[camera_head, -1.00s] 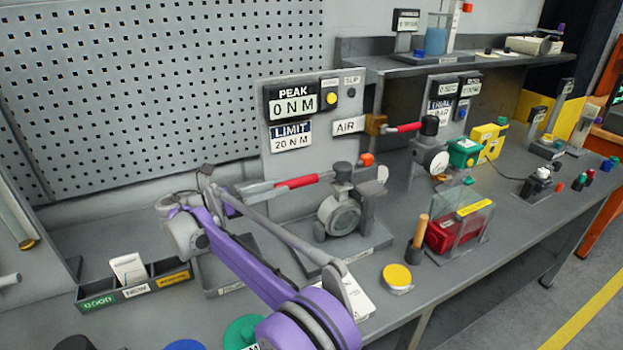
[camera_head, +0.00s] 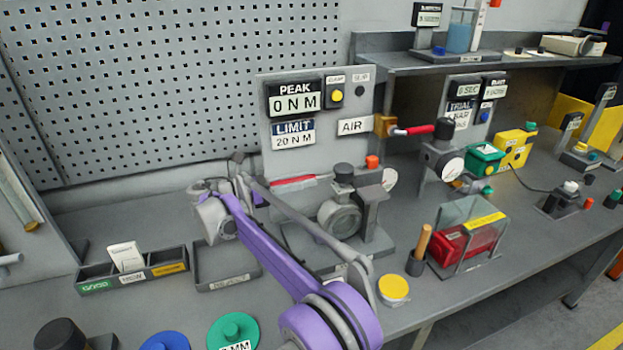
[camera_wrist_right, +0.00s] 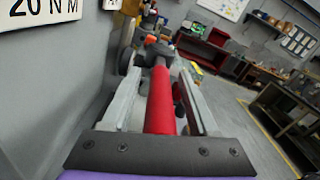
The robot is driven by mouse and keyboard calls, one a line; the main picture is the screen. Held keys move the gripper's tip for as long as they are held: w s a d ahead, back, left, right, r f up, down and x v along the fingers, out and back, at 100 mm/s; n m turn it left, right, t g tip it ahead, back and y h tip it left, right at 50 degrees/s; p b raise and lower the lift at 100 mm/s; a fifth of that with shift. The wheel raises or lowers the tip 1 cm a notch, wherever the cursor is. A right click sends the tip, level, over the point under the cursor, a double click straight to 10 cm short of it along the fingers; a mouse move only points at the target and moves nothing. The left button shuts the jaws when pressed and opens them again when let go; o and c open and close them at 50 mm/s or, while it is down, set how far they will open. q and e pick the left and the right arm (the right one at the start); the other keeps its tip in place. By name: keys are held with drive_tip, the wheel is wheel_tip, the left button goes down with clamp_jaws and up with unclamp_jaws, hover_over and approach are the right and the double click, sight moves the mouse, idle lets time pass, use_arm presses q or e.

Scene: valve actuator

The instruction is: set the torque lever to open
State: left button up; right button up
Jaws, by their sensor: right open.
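The torque lever is a bar with a red grip (camera_head: 292,184). It points left, roughly level, from the grey valve actuator (camera_head: 340,216) in the middle of the bench. My right gripper (camera_head: 262,188) is at the lever's left end, partly hidden by my purple arm in the head view. In the right wrist view the red grip (camera_wrist_right: 160,100) runs lengthwise between the two grey fingers of my right gripper (camera_wrist_right: 162,78). The fingers are open, one on each side; I cannot tell whether either touches it. My left gripper is not in view.
A panel (camera_head: 292,101) behind the actuator reads PEAK 0 N M and LIMIT 20 N M. A second red-handled lever (camera_head: 418,130) is at its right, near the AIR sign. A clear-covered red box (camera_head: 466,240) and yellow-topped disc (camera_head: 394,288) sit at front right.

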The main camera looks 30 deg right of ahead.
drive_tip(key=shift+d, duration=0.15)
drive_tip(key=shift+c, duration=0.7)
clamp_jaws()
idle(0.8)
